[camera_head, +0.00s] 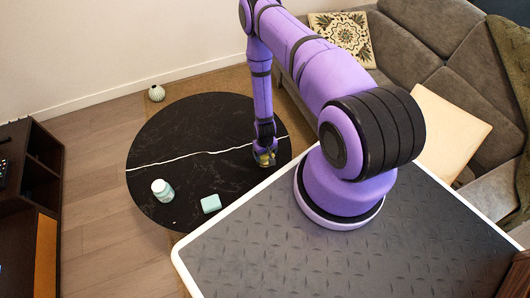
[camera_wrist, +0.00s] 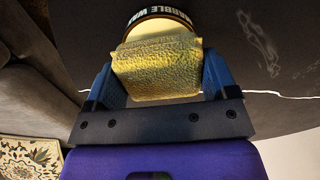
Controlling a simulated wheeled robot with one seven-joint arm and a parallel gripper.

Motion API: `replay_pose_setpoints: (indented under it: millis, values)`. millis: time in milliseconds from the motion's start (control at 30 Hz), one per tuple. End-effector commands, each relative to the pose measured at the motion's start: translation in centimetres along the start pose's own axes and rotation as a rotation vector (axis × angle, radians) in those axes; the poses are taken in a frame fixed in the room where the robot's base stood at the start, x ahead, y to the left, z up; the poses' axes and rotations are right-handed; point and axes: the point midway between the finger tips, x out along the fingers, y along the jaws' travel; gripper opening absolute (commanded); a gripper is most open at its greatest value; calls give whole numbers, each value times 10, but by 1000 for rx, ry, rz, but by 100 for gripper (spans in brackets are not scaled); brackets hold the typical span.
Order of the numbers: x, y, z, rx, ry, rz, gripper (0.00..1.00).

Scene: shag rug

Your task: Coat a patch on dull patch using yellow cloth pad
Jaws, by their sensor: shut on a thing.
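My gripper (camera_head: 265,157) is over the right part of the round black marble table (camera_head: 190,125). It is shut on the yellow cloth pad (camera_wrist: 157,72), a textured block between the blue fingers in the wrist view. Just beyond the pad is a round tin (camera_wrist: 172,13) with a dark rim lettered like "MARBLE WAX" and a pale yellow inside. The pad overlaps the tin in this view; I cannot tell whether they touch. Pale streaks (camera_wrist: 262,45) mark the black surface at upper right; I cannot tell whether they are the dull patch.
A pale mint jar (camera_head: 162,190) and a mint block (camera_head: 210,204) stand on the table's near left part. A white vein crosses the tabletop. A sofa (camera_head: 425,45) stands at the right, a dark cabinet (camera_head: 38,165) at the left. The table's far left is clear.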

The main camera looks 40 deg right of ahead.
Motion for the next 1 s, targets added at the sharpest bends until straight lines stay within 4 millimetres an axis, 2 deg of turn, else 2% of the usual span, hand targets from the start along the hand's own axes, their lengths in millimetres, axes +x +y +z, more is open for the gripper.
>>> replay_pose_setpoints:
  millis: [1000]
  values:
    - [7,0,0,0,0,0,60]
